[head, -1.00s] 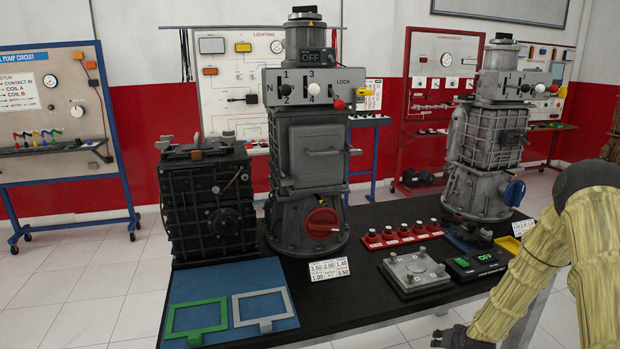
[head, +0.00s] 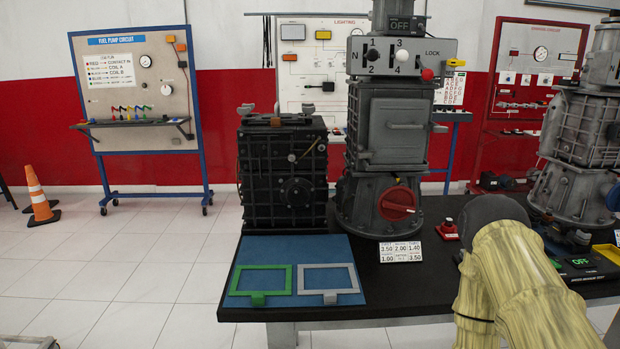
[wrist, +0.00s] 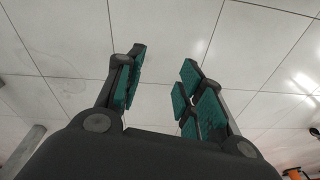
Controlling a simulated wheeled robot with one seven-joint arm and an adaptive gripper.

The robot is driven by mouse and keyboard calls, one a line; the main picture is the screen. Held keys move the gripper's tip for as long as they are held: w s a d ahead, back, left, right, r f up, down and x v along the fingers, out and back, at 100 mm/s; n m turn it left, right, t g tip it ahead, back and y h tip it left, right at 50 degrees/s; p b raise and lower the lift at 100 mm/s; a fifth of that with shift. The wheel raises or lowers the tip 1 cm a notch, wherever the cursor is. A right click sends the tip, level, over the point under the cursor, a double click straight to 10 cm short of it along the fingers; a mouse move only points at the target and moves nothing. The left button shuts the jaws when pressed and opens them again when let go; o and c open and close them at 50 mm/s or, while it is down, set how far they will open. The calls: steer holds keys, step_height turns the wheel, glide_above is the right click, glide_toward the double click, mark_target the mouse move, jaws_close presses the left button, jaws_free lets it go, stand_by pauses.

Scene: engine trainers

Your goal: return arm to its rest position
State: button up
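My arm, in a pale yellow sleeve, rises at the lower right of the head view, in front of the bench's right part. My gripper shows in the wrist view (wrist: 160,90). Its two fingers with green pads stand apart, with nothing between them. Beyond the fingers there is only pale tiled surface. In the head view the gripper itself is out of sight.
A black bench (head: 400,291) holds a black engine unit (head: 283,180), a grey engine trainer (head: 392,130), and a blue mat (head: 240,290) with a green frame (head: 260,300) and a grey frame (head: 327,293). An orange cone (head: 37,195) stands far left, with open tiled floor before it.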

steer(key=s+a+n+g+b, duration=0.15)
steer(key=s+a, duration=0.25)
steer(key=s, duration=0.6)
step_height(320, 180, up, 16)
steer(key=p, duration=1.6)
steer(key=shift+d+f, duration=0.25)
